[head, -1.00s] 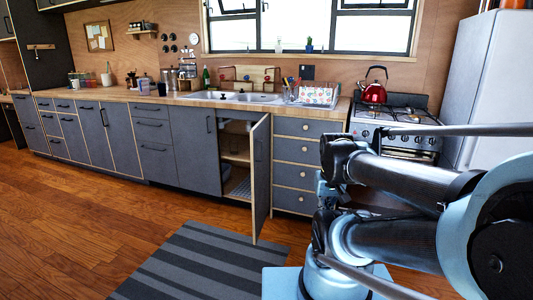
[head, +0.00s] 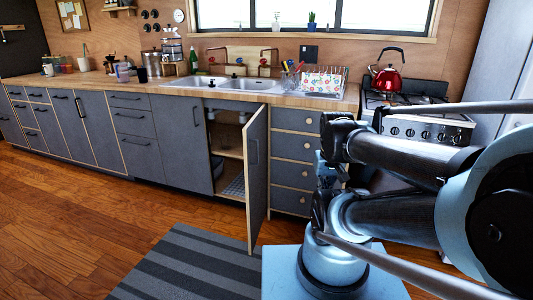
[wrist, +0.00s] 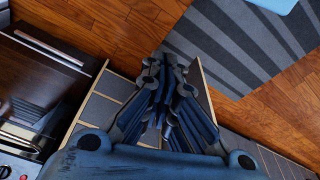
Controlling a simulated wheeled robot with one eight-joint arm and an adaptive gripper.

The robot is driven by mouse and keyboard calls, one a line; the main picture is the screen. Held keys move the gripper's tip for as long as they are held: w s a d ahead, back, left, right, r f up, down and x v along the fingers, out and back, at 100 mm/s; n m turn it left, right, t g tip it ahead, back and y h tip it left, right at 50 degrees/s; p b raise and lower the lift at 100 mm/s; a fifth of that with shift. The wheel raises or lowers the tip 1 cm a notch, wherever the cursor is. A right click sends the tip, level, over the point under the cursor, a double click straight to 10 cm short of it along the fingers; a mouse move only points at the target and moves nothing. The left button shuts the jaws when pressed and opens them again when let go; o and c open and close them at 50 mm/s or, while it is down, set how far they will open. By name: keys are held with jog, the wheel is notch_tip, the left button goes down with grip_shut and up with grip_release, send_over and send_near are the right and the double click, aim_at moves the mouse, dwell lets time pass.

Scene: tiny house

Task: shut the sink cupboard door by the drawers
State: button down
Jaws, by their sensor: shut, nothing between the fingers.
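The sink cupboard door (head: 257,170) is grey with a pale wood edge. In the head view it stands wide open, swung out into the room beside the drawers (head: 294,173). Its hinge side is next to the drawers, and shelves show in the open cupboard (head: 228,150). In the wrist view my gripper (wrist: 167,72) is shut and empty, pointing down toward the floor. The drawer fronts (wrist: 102,105) are left of it, and what looks like the door (wrist: 203,92) is just right of it. I cannot tell whether they touch.
A striped grey rug (head: 190,262) lies on the wooden floor in front of the cupboards. The stove (head: 425,125) with a red kettle (head: 386,80) is right of the drawers. The counter above holds the sink (head: 235,85) and a dish rack. Floor at left is clear.

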jog(key=shift+w, duration=0.1)
jog(key=w+a+r+m+g+y, duration=0.1)
jog(key=w+a+r+m, duration=0.2)
jog(key=w, duration=0.6)
jog(key=w+a+r+m+g+y, duration=0.1)
jog(key=w+a+r+m, duration=0.2)
jog(key=w, duration=0.5)
jog(key=w+a+r+m+g+y, duration=0.15)
jog(key=w+r+m, duration=0.25)
jog(key=w, duration=0.5)
jog(key=w+a+f+m, duration=0.2)
jog(key=w, duration=0.4)
jog(key=w+a+f+m, duration=0.2)
jog(key=w+f, duration=0.1)
jog(key=w, duration=0.2)
jog(key=s+a+f, duration=0.2)
jog(key=a+f, duration=0.4)
jog(key=f, duration=0.3)
jog(key=shift+s+a+y, duration=0.3)
jog(key=shift+a+y, duration=0.05)
